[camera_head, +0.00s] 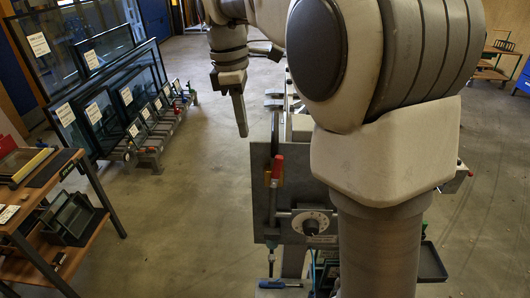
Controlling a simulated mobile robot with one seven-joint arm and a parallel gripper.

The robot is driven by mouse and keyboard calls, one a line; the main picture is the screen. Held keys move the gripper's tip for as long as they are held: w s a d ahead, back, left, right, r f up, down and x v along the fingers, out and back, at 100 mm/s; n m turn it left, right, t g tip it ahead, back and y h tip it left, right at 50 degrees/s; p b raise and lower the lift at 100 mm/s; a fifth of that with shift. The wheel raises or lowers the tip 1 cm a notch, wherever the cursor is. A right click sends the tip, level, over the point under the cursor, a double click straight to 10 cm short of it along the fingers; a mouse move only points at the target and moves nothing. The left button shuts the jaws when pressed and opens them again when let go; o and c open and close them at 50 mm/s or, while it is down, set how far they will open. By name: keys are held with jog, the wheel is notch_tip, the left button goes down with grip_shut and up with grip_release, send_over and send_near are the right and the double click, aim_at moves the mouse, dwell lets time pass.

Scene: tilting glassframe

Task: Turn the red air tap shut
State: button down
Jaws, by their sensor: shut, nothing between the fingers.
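A red-ended handle (277,167), which looks like the red air tap, stands upright at the front of a grey upright panel (261,205). A thin rod or pipe runs down the panel below it. My gripper (242,131) points down, shut and empty, up and to the left of the red handle in the picture. It appears apart from the handle. My arm covers the right part of the panel, and I cannot tell exactly how the handle is mounted.
A round dial (311,223) sits on the panel right of the handle. A blue-handled tool (272,284) lies below. Framed glass panes (123,89) lean on racks at left, near a wooden workbench (42,187). The floor (190,215) between bench and panel is clear.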

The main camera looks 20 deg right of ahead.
aim_at(276, 171)
jog(key=shift+s+d+f+p, duration=0.2)
jog(key=shift+d+f, duration=0.55)
jog(key=shift+f, duration=0.6)
jog(key=shift+s+d+f+p, duration=0.15)
jog(key=shift+s+d+f, duration=0.15)
jog(key=shift+d+f, duration=0.8)
jog(key=shift+s+d+f+p, duration=0.2)
jog(key=shift+d+f, duration=0.25)
jog(key=shift+f, duration=1.15)
